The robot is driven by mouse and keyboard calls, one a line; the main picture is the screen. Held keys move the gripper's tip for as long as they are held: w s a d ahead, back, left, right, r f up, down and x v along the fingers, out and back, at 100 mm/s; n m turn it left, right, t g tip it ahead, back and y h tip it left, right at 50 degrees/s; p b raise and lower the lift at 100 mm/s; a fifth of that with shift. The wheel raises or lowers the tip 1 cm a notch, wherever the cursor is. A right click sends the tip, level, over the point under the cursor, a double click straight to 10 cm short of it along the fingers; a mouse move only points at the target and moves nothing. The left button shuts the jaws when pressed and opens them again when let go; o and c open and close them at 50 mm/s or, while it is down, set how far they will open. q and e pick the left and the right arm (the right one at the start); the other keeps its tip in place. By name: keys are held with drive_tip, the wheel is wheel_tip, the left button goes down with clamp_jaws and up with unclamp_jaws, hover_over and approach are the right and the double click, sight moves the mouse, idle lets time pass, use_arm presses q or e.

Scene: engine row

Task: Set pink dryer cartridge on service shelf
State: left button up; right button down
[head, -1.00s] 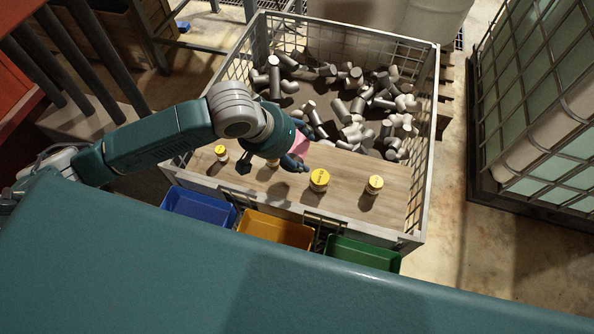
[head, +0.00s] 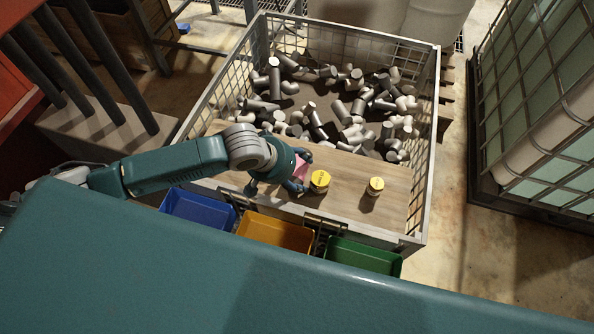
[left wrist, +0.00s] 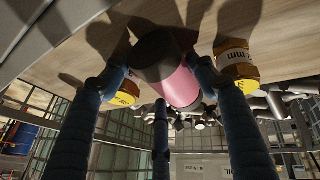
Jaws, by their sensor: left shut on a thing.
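The pink dryer cartridge (head: 301,166) shows beside my left gripper (head: 279,190) in the head view, partly hidden by it. In the left wrist view the pink cartridge (left wrist: 178,82) with a dark end sits between the fingers of my left gripper (left wrist: 165,85), which is shut on it. The service shelf (head: 345,205) is a wooden board across the front of the mesh crate. The cartridge is over or on the shelf's left half; I cannot tell whether it touches the wood. My right gripper is not in view.
The mesh crate behind holds many grey cylinders (head: 340,110). Blue (head: 198,208), orange (head: 274,232) and green (head: 362,256) bins hang in front. The shelf's right end is clear.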

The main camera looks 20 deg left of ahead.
use_arm(q)
drive_tip(key=shift+f, duration=0.1)
drive_tip(key=o, duration=1.5)
drive_tip(key=shift+c, duration=0.2)
